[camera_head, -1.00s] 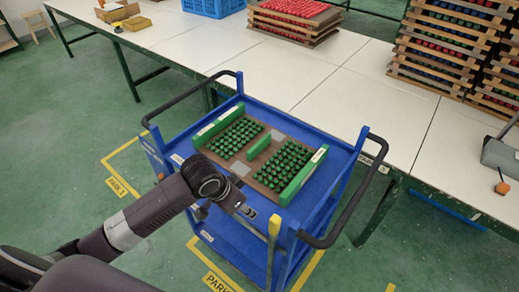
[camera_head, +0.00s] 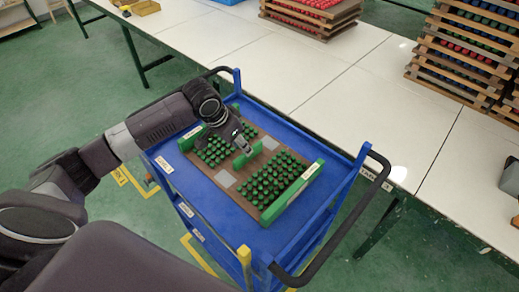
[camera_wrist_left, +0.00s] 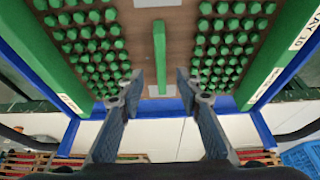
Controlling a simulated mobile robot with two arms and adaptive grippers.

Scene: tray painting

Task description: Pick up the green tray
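The green tray (camera_head: 294,192) is a brown board with green side rails and several rows of green pegs, lying on top of the blue cart. A green centre handle (camera_head: 254,152) stands upright between the two peg groups. My left gripper (camera_head: 242,149) is over the middle of the tray, at the handle. In the left wrist view its two fingers (camera_wrist_left: 159,92) are apart, and the handle (camera_wrist_left: 160,57) lines up with the gap between them. Nothing is held. Contact with the handle cannot be told. My right gripper is not in view.
The blue cart (camera_head: 225,208) has black push handles, one of them (camera_head: 345,222) at right. A long white table (camera_head: 330,95) stands behind it. Stacked trays with red pegs (camera_head: 310,15) and a taller stack (camera_head: 468,50) stand on the table.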

